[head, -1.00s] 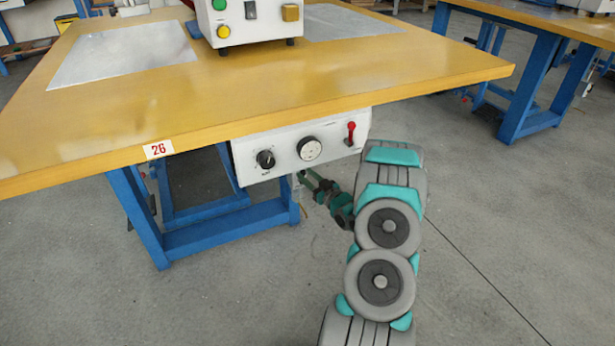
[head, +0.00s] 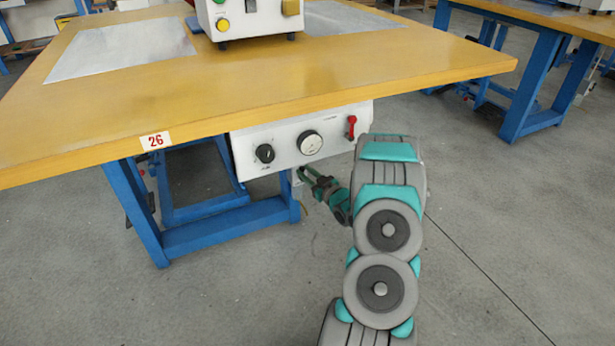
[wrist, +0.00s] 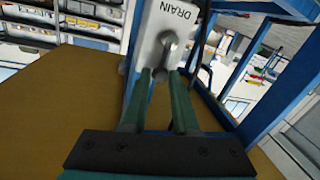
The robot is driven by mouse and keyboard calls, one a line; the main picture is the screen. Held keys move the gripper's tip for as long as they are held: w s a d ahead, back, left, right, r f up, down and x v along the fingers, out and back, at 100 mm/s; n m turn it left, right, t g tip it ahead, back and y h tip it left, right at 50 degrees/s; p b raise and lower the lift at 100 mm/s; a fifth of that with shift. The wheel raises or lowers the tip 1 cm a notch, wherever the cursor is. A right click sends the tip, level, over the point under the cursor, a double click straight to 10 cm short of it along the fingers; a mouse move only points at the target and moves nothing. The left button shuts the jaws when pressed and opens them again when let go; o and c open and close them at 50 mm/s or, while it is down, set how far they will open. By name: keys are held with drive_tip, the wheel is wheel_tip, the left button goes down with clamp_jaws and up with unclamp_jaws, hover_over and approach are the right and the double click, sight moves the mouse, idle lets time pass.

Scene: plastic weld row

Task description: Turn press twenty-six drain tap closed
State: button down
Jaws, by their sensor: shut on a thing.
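The drain tap (wrist: 168,46) is a grey metal fitting on a white plate marked DRAIN (wrist: 179,18) in the wrist view. My gripper (wrist: 165,74) has its two green fingers on either side of the tap's near end, shut on it. The fingertips partly cover the tap, so the exact angle of its handle is hard to tell. In the head view my gripper (head: 306,174) is below the white control box, beside the blue table leg. The tap is too small and covered to make out there.
The yellow table (head: 270,85) bears the label 26 (head: 155,141) on its front edge. Above my gripper hangs the control box (head: 283,155) with a black knob, a round gauge and a red lever (head: 351,127). Blue legs (head: 137,215) stand left.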

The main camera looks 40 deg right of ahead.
drive_tip(key=c, duration=0.7)
unclamp_jaws()
drive_tip(key=shift+s, duration=0.1)
drive_tip(key=shift+s+a+r, duration=0.1)
drive_tip(key=shift+s+a, duration=0.05)
drive_tip(key=shift+s, duration=1.75)
drive_tip(key=shift+s+a, duration=0.1)
drive_tip(key=shift+s, duration=1.8)
